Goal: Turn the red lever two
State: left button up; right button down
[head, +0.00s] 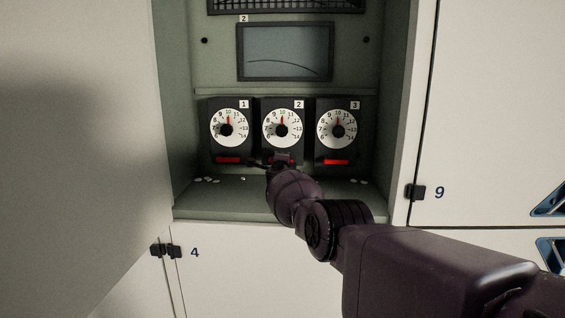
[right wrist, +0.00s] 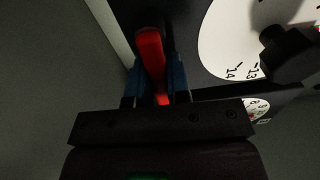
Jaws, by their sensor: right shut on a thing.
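Three dial units stand in a row in the open cabinet in the head view, marked 1, 2 and 3. The needle of dial two points up near 10. My left gripper is not in view.
Red lever one (head: 228,160) and red lever three (head: 337,162) sit under their dials on either side. Small pale bits lie on the cabinet floor (head: 230,203). A dark display (head: 285,50) is above. Cabinet walls stand close left and right.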

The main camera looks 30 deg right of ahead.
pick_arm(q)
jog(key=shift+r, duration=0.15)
pick_arm(e)
jog(key=shift+n, duration=0.4)
jog(key=shift+r, duration=0.1)
jog(key=c, duration=1.1)
grip_release()
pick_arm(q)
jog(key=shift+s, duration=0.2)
pick_arm(e)
jog(key=shift+s, duration=0.1)
